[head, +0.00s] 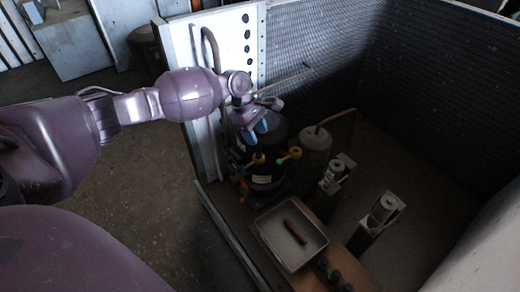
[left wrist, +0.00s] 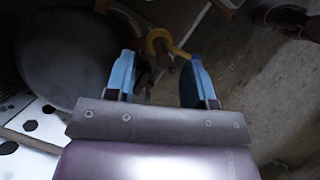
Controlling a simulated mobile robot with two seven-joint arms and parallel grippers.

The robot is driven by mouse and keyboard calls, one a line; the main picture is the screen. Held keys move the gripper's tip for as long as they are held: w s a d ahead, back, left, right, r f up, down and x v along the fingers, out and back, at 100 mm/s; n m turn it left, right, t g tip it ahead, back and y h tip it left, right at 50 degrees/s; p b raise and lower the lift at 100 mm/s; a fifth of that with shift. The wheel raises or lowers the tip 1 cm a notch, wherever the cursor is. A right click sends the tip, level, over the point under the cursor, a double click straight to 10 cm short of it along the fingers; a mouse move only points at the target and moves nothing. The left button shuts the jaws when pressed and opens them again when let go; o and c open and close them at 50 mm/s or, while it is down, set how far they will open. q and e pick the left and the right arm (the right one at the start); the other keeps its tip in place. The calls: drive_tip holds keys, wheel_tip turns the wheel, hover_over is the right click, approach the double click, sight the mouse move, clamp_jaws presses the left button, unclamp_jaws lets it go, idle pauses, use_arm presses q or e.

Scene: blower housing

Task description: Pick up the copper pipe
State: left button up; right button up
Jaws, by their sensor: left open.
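A short reddish-brown copper pipe (head: 296,232) lies in a shallow grey tray (head: 309,228) at the lower middle of the head view. My left gripper (head: 254,132), with blue fingertips, is above a dark round compressor (head: 264,178), up and to the left of the tray and apart from the pipe. In the left wrist view the left gripper (left wrist: 160,78) is open. I cannot make out the pipe in the left wrist view. My right gripper is not in view.
Bent copper-coloured tubing (head: 337,117) rises from a grey tank (head: 315,148). A white perforated panel (head: 222,50) is behind my arm. Mesh walls (head: 400,60) enclose the back and right.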

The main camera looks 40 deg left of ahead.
use_arm(q)
drive_tip(key=b, duration=0.2)
hover_over(261, 157)
drive_tip(key=f, duration=0.4)
drive_tip(key=shift+a, duration=0.25)
drive_tip(key=shift+d+f, duration=0.1)
drive_tip(key=shift+f, duration=0.15)
drive_tip(key=shift+w+r, duration=0.1)
drive_tip(key=shift+r, duration=0.2)
drive_tip(key=shift+c, duration=0.3)
clamp_jaws()
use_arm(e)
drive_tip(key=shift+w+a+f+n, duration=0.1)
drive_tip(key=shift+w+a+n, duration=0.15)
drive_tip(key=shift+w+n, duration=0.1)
